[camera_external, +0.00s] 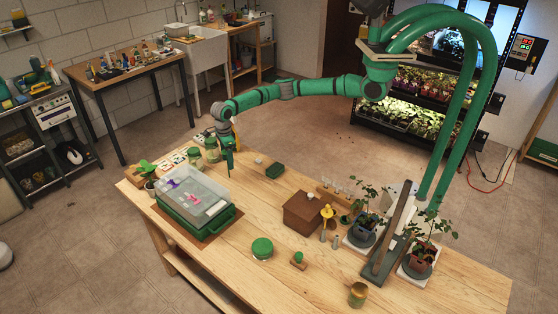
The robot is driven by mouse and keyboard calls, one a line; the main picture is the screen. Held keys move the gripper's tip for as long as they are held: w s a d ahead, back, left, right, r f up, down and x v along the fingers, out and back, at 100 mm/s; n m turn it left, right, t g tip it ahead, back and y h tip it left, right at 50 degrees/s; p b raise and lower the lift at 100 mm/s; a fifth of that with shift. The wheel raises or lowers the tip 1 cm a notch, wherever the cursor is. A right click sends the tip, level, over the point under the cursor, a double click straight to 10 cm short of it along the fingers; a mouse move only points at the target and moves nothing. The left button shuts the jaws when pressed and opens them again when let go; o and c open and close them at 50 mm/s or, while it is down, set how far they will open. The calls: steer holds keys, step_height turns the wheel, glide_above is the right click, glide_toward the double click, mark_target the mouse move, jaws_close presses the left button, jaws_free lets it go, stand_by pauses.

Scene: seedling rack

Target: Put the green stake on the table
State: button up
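My green arm reaches over the wooden table (332,262) from the back right. My gripper (229,160) points down near the table's back left edge, behind the clear-lidded green tray. A slim dark green piece hangs at its end. I cannot tell whether it is the green stake or part of my gripper, nor whether the fingers are open or shut. I cannot make out the green stake for sure anywhere else on the table.
A clear-lidded green tray (189,214) stands left of centre. Jars (212,150) stand close to my gripper. A brown box (303,212), a green-lidded jar (262,248) and potted plants (365,229) stand further right. The front middle of the table is mostly clear.

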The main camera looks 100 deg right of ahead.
steer(key=shift+r, duration=0.1)
step_height(320, 180, up, 12)
steer(key=shift+r, duration=0.1)
stand_by(0.6)
steer(key=shift+a, duration=0.1)
stand_by(0.3)
